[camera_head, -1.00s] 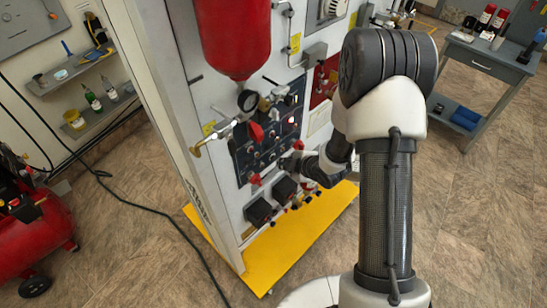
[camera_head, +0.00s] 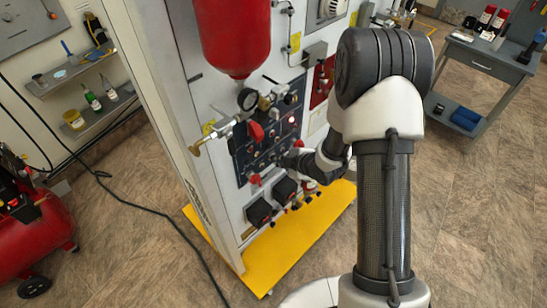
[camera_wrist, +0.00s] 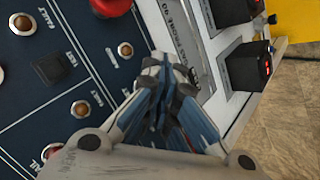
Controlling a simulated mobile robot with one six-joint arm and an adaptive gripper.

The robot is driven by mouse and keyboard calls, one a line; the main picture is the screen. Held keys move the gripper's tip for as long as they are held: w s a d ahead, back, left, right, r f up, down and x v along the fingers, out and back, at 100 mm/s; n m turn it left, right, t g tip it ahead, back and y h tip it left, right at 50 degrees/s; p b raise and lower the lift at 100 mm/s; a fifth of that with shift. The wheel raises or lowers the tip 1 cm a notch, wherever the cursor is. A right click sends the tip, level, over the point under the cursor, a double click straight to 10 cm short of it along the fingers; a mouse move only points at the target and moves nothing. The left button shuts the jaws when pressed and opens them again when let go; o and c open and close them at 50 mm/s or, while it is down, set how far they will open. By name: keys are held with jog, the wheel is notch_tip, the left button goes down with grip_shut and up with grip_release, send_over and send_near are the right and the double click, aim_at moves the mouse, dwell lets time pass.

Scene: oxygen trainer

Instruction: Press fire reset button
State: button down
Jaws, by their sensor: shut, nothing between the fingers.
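A dark blue control panel (camera_head: 246,160) with round buttons, lamps and switches is on the front of the white trainer cabinet. It also fills the left of the wrist view (camera_wrist: 25,100). I cannot read a fire reset label. My gripper (camera_wrist: 157,62) is shut and empty, its tips close to the panel's edge beside a white printed label strip. Contact cannot be told. In the head view my gripper (camera_head: 286,161) is small and partly blurred into the panel.
A red knob (camera_wrist: 111,5) and black boxes (camera_wrist: 248,66) project near my fingers. A red cylinder (camera_head: 233,35), gauge (camera_head: 248,99) and valves hang above the panel. A yellow base plate (camera_head: 300,237) lies below. A grey cart (camera_head: 485,65) stands right.

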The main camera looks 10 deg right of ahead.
jog(key=shift+w+a, duration=0.15)
jog(key=shift+w, duration=0.05)
dwell(0.6)
jog(key=shift+s+d+b, duration=0.35)
jog(key=shift+s+d, duration=0.1)
jog(key=shift+s, duration=0.2)
jog(key=shift+s, duration=0.1)
jog(key=s+d, duration=0.1)
jog(key=s, duration=0.1)
jog(key=s+d+b, duration=0.1)
jog(key=s+d, duration=0.1)
dwell(0.9)
